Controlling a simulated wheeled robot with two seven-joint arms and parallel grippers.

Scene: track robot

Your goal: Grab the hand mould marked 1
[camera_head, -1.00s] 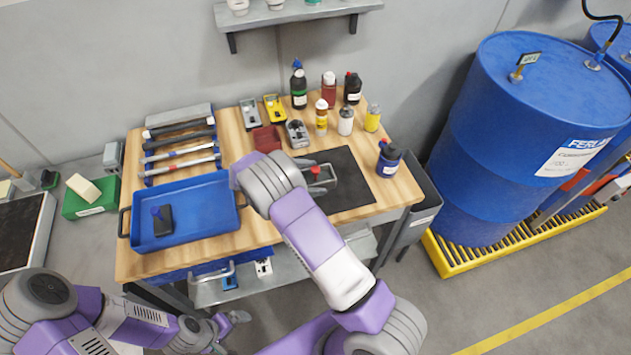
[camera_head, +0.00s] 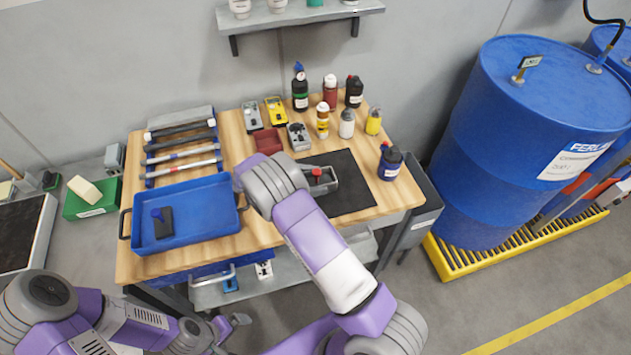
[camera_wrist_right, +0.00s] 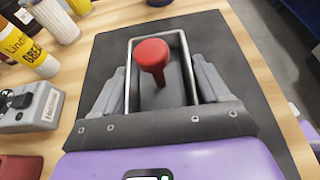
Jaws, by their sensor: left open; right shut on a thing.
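My right gripper (camera_head: 318,181) is low over the black mat (camera_head: 352,190) on the workbench. In the right wrist view, its two grey fingers (camera_wrist_right: 165,90) are shut on a grey metal piece with a rectangular frame (camera_wrist_right: 183,45) and a red knob (camera_wrist_right: 153,58). No number shows on this piece. A grey piece with a dark knob and a white label (camera_wrist_right: 35,108) lies beside the mat. Similar grey (camera_head: 251,115) and yellow (camera_head: 275,111) pieces stand behind it; their markings are too small to read. My left gripper (camera_head: 236,326) is open and empty, low in front of the bench.
Several bottles (camera_head: 322,122) stand at the back right of the bench, and a dark blue bottle (camera_head: 390,164) at its right edge. A blue tray (camera_head: 190,192) and a tool rack (camera_head: 183,152) fill the left side. A blue drum (camera_head: 520,150) stands to the right.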

